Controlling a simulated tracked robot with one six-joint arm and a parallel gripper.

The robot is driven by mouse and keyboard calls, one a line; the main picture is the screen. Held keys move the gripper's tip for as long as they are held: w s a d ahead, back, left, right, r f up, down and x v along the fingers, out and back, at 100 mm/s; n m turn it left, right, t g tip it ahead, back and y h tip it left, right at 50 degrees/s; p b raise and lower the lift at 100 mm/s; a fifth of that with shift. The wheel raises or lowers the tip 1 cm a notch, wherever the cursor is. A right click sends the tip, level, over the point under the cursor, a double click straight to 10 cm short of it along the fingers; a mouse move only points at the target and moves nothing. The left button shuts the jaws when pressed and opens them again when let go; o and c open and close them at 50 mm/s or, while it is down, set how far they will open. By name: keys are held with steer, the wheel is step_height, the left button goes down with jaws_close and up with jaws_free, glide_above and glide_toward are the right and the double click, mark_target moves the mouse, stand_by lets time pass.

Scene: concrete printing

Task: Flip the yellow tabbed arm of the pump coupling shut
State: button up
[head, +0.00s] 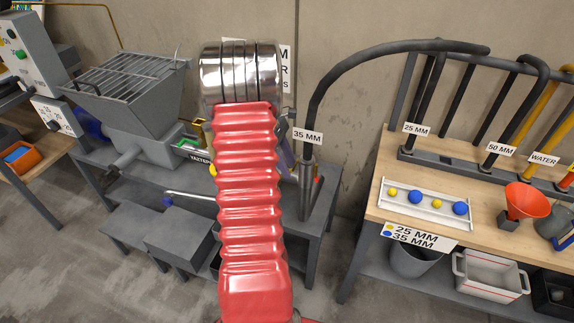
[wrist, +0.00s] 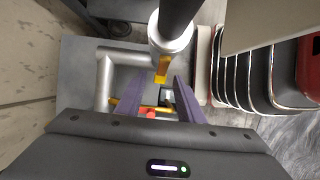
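The pump coupling shows in the wrist view as a pale grey collar (wrist: 172,40) on the end of a dark hose (wrist: 182,10), above a grey pipe bend (wrist: 105,75). A yellow tab (wrist: 161,69) sticks out from the collar towards my gripper (wrist: 159,82). The two purple fingers stand apart, one on each side of the tab, with a visible gap; I cannot tell whether either touches it. A thin yellow bar (wrist: 125,103) and a red piece (wrist: 151,115) lie lower, partly hidden by the gripper. In the head view my arm hides most of the gripper; the coupling (head: 307,172) shows right of it.
The hose (head: 345,65) labelled 35 MM arches right from the coupling. A hopper (head: 125,85) stands left on the grey bench. A wooden table (head: 390,175) at the right holds a tray (head: 400,205) of balls and an orange funnel (head: 526,200). The wall is close behind.

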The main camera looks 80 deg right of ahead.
steer(key=shift+c, duration=0.3)
jaws_close()
stand_by(0.3)
steer(key=shift+s+f+g, duration=0.15)
steer(key=shift+g, duration=0.45)
steer(key=shift+s+f+g, duration=0.15)
steer(key=shift+g, duration=0.45)
steer(key=shift+o, duration=0.3)
jaws_free()
steer(key=v, duration=1.3)
steer(key=shift+w+r, duration=0.2)
steer(key=shift+r, duration=0.1)
